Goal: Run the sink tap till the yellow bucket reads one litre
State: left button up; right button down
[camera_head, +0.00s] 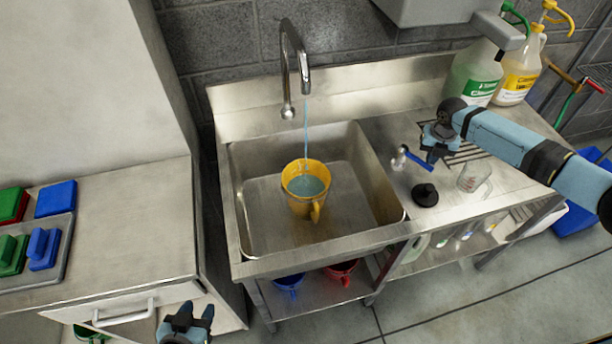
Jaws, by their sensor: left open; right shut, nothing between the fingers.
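The yellow bucket (305,205) stands upright in the steel sink (265,240), its handle toward me. Bluish water (305,186) fills part of it; I cannot read any scale. The chrome sink tap (286,60) arches over the basin, and a thin stream (306,130) falls from its spout into the bucket. My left gripper (186,318) is open and empty at the bottom, below the left counter's front edge, away from the sink. My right gripper (433,152) is shut and empty over the drainboard, right of the basin and apart from tap and bucket.
A small blue-handled metal fitting (405,160), a black stopper (425,194) and a clear jug (474,178) sit on the drainboard. Two cleaner bottles (473,75) stand behind. Blue and red buckets (341,270) are under the sink. Coloured pads (45,248) lie on the left counter.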

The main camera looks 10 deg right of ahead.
aim_at(425, 167)
jog(key=shift+s+a+r+p, duration=0.2)
jog(key=shift+s+a+p, duration=0.35)
jog(key=shift+p, duration=0.3)
jog(key=shift+s+a+f, duration=0.15)
jog(key=shift+s+a, duration=0.05)
jog(key=shift+a, duration=0.1)
jog(key=shift+s+a+p, duration=0.4)
jog(key=shift+a+p, duration=0.3)
jog(key=shift+p, duration=0.05)
notch_tip(425, 167, up, 6)
jog(key=p, duration=0.3)
jog(key=shift+d, duration=0.1)
jog(key=shift+r, duration=0.45)
